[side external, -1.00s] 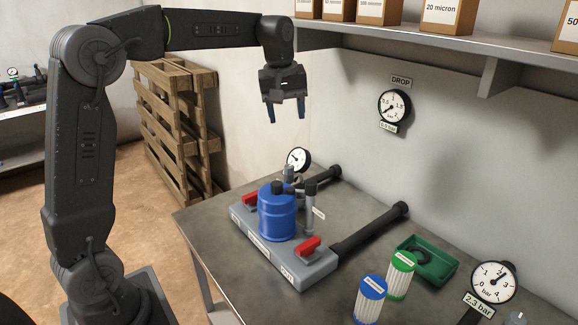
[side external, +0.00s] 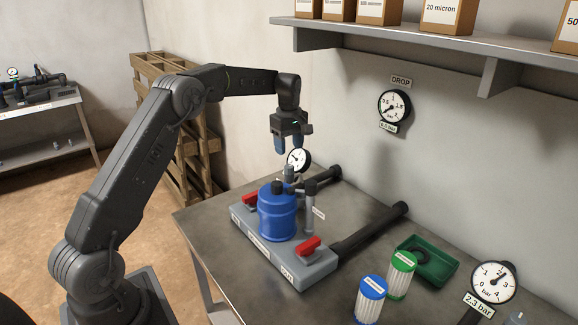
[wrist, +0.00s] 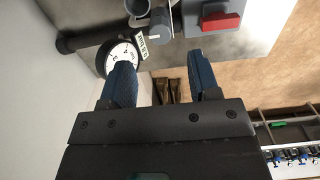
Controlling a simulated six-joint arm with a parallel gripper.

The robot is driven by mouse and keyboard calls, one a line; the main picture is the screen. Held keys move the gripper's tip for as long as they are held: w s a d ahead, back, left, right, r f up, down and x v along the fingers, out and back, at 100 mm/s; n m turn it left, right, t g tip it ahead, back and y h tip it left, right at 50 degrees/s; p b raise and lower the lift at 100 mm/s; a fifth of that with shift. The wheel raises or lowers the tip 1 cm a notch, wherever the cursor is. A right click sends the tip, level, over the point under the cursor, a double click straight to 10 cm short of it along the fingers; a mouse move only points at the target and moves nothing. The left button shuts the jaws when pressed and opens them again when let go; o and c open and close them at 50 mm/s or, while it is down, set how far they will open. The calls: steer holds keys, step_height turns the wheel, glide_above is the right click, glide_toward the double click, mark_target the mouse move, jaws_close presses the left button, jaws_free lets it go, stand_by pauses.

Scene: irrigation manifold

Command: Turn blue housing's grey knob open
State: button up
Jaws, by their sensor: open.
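The blue housing (side external: 277,217) stands upright on a grey manifold base, with a dark cap on top. A small grey knob-like part (side external: 289,173) rises just behind the housing, beside a gauge; a grey cylinder that looks like the same part is at the top of the wrist view (wrist: 161,26). I cannot read whether it is open or closed. My gripper (side external: 293,149) is open and empty, pointing down a little above that part and apart from it. Its blue fingers also show spread in the wrist view (wrist: 160,62). The blue housing is not seen there.
Red handles (side external: 309,246) sit on the base, one also in the wrist view (wrist: 222,22). A round gauge (side external: 298,160) is close behind my fingers. Dark pipes (side external: 370,232) run toward the wall. A shelf overhangs.

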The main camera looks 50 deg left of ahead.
mark_target(289, 166)
step_height(289, 166, down, 7)
steer(key=shift+f, duration=0.1)
steer(key=shift+c, duration=0.4)
steer(key=c, duration=0.8)
steer(key=shift+c, duration=0.2)
